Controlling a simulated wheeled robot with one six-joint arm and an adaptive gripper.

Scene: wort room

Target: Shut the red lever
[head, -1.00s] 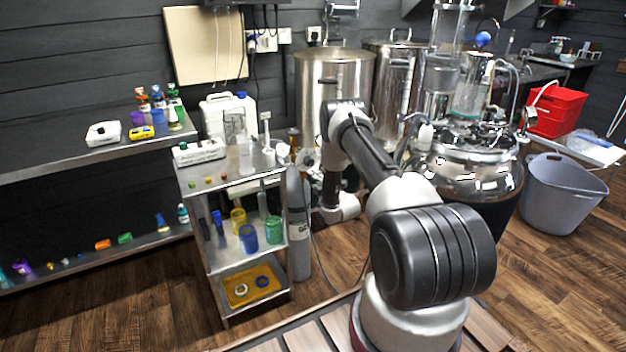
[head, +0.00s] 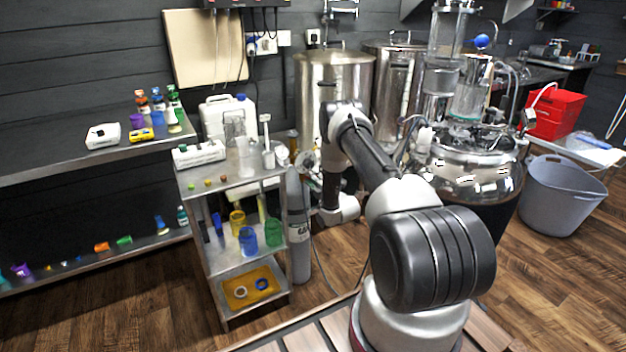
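I cannot make out a red lever in the head view. Small metal fittings (head: 306,161) show at the front of the left steel tank (head: 333,92), but they are too small to tell apart. My arm reaches forward and bends down at the elbow between the shelf cart and the glossy round vessel. Its pale wrist is low in front of the left tank, just right of the grey gas cylinder (head: 298,225). My gripper's fingers cannot be made out, so whether they are open or shut does not show.
A steel shelf cart (head: 234,181) with cups and a yellow tray stands left of my arm. The glossy round vessel (head: 468,180) with glassware above is close on the right. A grey tub (head: 563,195) and a red crate (head: 556,113) are farther right. Wooden floor is clear at lower left.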

